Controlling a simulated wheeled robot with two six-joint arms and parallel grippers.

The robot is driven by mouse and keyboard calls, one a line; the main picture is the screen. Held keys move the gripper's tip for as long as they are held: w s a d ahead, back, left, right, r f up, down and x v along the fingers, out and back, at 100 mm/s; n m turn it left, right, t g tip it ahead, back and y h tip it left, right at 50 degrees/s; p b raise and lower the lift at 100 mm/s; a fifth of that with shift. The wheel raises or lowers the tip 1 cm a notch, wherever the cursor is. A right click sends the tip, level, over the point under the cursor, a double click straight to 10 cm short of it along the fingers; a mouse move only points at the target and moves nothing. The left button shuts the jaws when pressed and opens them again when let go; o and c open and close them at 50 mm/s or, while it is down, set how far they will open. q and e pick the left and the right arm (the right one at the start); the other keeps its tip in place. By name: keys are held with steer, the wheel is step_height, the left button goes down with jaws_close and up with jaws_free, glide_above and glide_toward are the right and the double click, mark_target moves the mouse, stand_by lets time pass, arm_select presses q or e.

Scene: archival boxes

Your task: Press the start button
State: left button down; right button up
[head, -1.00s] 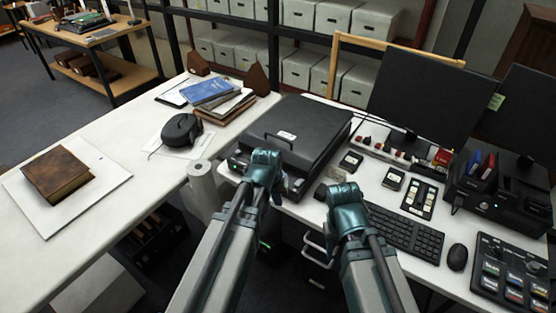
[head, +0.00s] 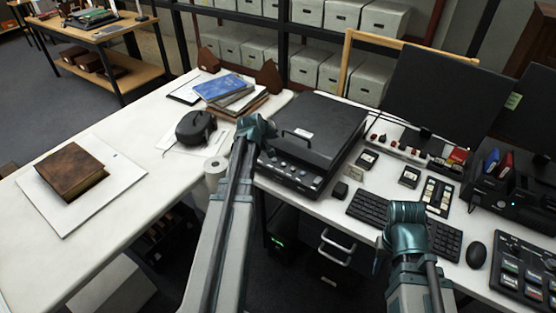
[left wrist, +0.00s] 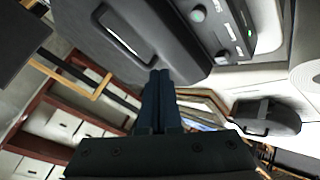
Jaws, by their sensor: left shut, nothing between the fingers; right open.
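The black flatbed scanner (head: 325,120) sits on the white desk, its lid closed with a handle. Its front strip (head: 290,172) carries several knobs or buttons; which is the start button I cannot tell. In the left wrist view the strip shows a round grey button (left wrist: 198,14), another (left wrist: 222,57) and a small green light (left wrist: 249,33). My left gripper (head: 264,140) is at the scanner's left front corner, shut and empty; its fingers (left wrist: 160,85) lie together, pointing towards the scanner body. Contact cannot be told. My right gripper (head: 402,215) is open over the keyboard.
A keyboard (head: 368,206), a mouse (head: 477,255) and a monitor (head: 440,95) stand to the right. A paper roll (head: 216,168) is left of the scanner. The left table has free room around a brown book (head: 71,171).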

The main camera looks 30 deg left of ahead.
mark_target(274, 160)
arm_select(q)
steer(key=shift+f, duration=0.1)
step_height(274, 160, down, 9)
steer(key=b, duration=0.9)
stand_by(1.8)
steer(key=shift+f+b, duration=0.25)
steer(key=shift+b, duration=0.1)
steer(key=shift+f+b, duration=0.45)
stand_by(0.7)
steer(key=shift+r, duration=0.1)
steer(key=shift+r+p, duration=0.8)
steer(key=shift+p, duration=0.1)
steer(key=shift+r, duration=0.1)
